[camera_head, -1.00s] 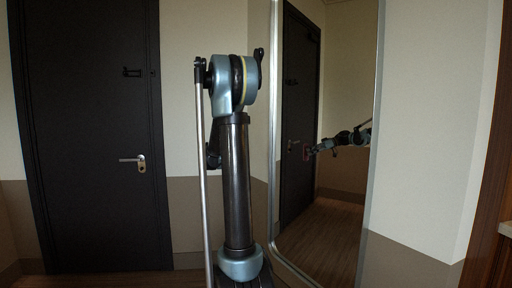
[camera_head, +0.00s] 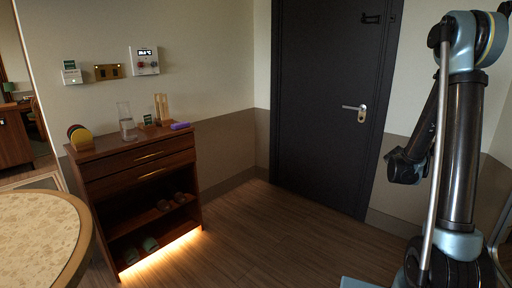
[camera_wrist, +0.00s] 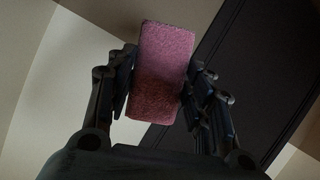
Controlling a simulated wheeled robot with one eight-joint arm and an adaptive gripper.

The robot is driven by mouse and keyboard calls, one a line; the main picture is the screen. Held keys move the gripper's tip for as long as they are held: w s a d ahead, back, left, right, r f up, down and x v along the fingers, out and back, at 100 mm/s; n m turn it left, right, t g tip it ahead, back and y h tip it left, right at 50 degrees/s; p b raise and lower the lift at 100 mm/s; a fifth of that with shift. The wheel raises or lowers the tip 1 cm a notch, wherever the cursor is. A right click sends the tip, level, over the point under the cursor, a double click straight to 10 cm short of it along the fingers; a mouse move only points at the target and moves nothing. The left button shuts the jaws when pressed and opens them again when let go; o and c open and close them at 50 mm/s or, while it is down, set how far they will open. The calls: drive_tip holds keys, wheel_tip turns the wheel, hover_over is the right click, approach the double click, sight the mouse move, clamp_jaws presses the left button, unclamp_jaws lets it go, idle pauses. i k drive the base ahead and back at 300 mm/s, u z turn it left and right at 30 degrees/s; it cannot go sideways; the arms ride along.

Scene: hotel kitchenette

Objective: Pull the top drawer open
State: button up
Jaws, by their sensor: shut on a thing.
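The top drawer (camera_head: 130,159) is in a dark brown wooden cabinet (camera_head: 199,170) at the left in the head view. It looks shut, with its front flush and a brass-coloured bar handle (camera_head: 148,155). A second drawer (camera_head: 122,181) with a similar handle lies just below. In the wrist view my gripper (camera_wrist: 160,85) is shut on a pink, rough-textured block (camera_wrist: 164,60), with a finger on each side. The gripper cannot be made out in the head view. My arm stands at the right there, well away from the cabinet.
On the cabinet top are coloured discs (camera_head: 80,137), a glass carafe (camera_head: 126,122), a wooden stand (camera_head: 162,108) and a purple item (camera_head: 180,126). A round table (camera_head: 40,235) is at the lower left. A dark door (camera_head: 335,95) stands behind. The floor (camera_head: 260,225) before the cabinet is clear.

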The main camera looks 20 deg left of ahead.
sight(107, 165)
drive_tip(key=u, duration=2.15)
